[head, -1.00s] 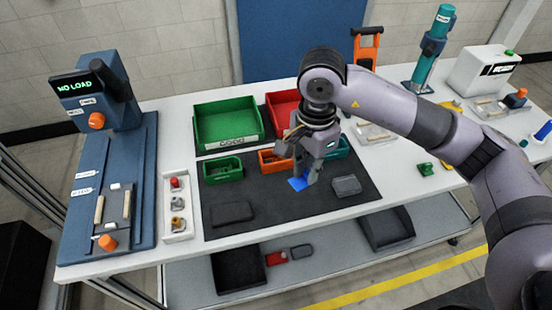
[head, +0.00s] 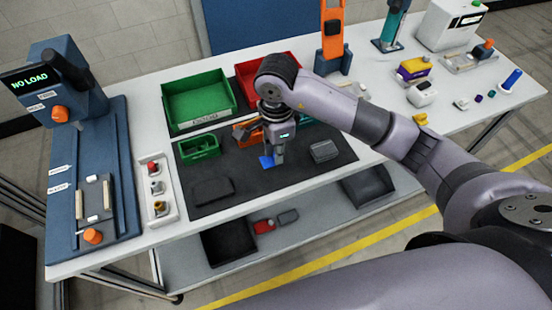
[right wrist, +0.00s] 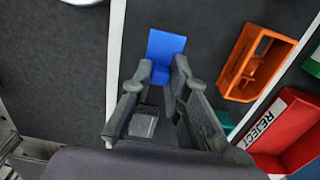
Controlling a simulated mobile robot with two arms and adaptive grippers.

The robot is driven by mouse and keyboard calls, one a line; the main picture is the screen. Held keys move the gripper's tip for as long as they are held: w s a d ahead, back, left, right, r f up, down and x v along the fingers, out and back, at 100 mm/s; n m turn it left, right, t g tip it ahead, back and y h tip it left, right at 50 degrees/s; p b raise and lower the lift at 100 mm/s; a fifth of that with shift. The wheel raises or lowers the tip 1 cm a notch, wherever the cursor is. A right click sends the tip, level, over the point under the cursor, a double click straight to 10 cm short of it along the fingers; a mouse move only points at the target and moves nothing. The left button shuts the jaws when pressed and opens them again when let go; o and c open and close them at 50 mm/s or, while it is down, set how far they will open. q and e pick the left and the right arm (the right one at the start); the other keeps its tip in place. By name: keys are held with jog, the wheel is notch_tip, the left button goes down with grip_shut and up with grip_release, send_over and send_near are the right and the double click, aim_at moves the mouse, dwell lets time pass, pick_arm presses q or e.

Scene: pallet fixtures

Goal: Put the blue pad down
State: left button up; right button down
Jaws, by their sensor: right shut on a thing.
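The blue pad (head: 266,162) is a small flat bright-blue piece over the dark mat (head: 250,191), between a dark block and a grey block. My right gripper (head: 276,157) points down above the mat and is shut on the pad. In the right wrist view, the blue pad (right wrist: 166,54) sticks out beyond the fingertips of my right gripper (right wrist: 161,72), which pinch its near end. I cannot tell whether the pad touches the mat. My left gripper is not in view.
A dark block (head: 212,191) and a grey block (head: 323,151) lie on the mat. A green bin (head: 198,148) and an orange bin (head: 243,136) stand behind. Larger green (head: 196,120) and red (head: 240,88) trays are farther back. Bare mat lies in front of the pad.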

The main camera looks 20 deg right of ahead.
aim_at(276, 171)
notch_tip(276, 171, down, 5)
jog(key=shift+f+p, duration=0.1)
jog(key=shift+p, duration=0.45)
jog(key=c, duration=2)
grip_release()
jog(key=shift+f, duration=0.1)
jog(key=o, duration=0.4)
jog(key=shift+o, duration=0.2)
